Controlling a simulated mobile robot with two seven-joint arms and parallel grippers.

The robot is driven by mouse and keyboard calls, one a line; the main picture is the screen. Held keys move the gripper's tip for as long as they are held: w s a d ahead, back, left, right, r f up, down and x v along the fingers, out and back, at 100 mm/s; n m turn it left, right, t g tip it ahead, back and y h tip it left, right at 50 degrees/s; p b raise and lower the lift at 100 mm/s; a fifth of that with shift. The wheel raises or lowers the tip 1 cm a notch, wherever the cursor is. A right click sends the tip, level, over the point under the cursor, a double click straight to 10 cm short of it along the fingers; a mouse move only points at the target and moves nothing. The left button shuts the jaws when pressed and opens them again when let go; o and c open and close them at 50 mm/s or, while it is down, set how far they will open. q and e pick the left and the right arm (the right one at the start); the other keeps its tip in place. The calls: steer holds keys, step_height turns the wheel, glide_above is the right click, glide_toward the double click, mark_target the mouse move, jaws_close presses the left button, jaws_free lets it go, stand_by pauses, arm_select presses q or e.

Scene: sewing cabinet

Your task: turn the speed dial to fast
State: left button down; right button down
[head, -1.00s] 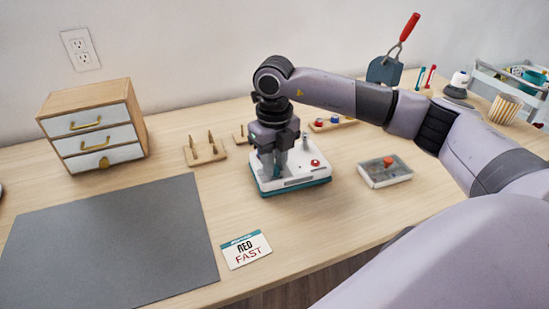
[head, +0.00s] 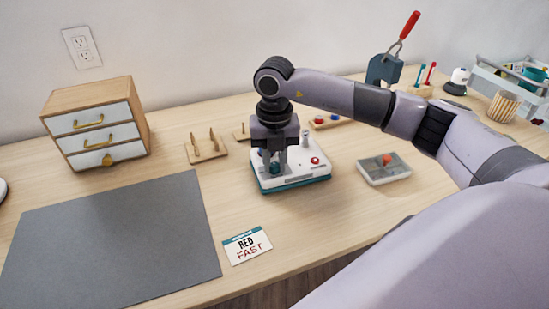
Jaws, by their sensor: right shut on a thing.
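The white machine (head: 312,174) with a teal base stands in the middle of the table. My right gripper (head: 275,168) points straight down over its left part and is shut on the speed dial (head: 276,168), a small teal knob mostly hidden between the fingers. The dial's pointer and markings cannot be made out. A red button (head: 315,161) sits on the right of the machine's top. A card (head: 247,245) in front reads "RED" and "FAST". My left gripper is out of view.
A small drawer cabinet (head: 95,122) stands at the back left, behind a grey mat (head: 110,240). Wooden spool pegs (head: 205,147) are behind the machine's left side. The table front is clear around the card.

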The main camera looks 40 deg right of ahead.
mark_target(275, 165)
stand_by(0.3)
steer(key=c, duration=1)
jaws_free()
steer(key=shift+o, duration=0.2)
steer(key=shift+r, duration=3.6)
steer(key=shift+s, duration=0.1)
